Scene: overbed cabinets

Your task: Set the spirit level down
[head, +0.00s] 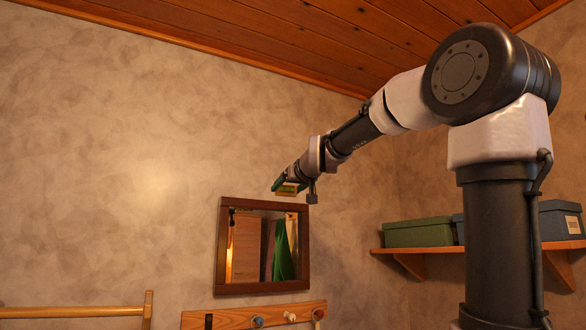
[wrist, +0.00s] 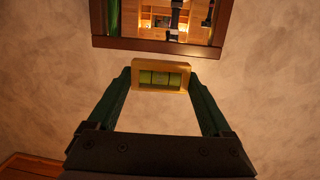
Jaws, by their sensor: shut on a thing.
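The spirit level (wrist: 161,64) is a small yellow block with a green vial in its face. My gripper (wrist: 160,78) is shut on it, with one green finger at each end in the wrist view. In the head view my gripper (head: 279,186) is at the end of the raised arm, by the top edge of the wall mirror. The spirit level (head: 288,189) shows there as a small yellowish patch, partly hidden by the gripper. It appears held in the air, with no surface visible directly under it.
A dark-framed mirror (head: 218,250) hangs on the wall close to my gripper. Below it is a wooden peg rail (head: 228,318) with several pegs. A wooden shelf (head: 400,250) at the right carries a green box (head: 418,233) and grey boxes (head: 560,220). A wooden rail (head: 75,311) is at lower left.

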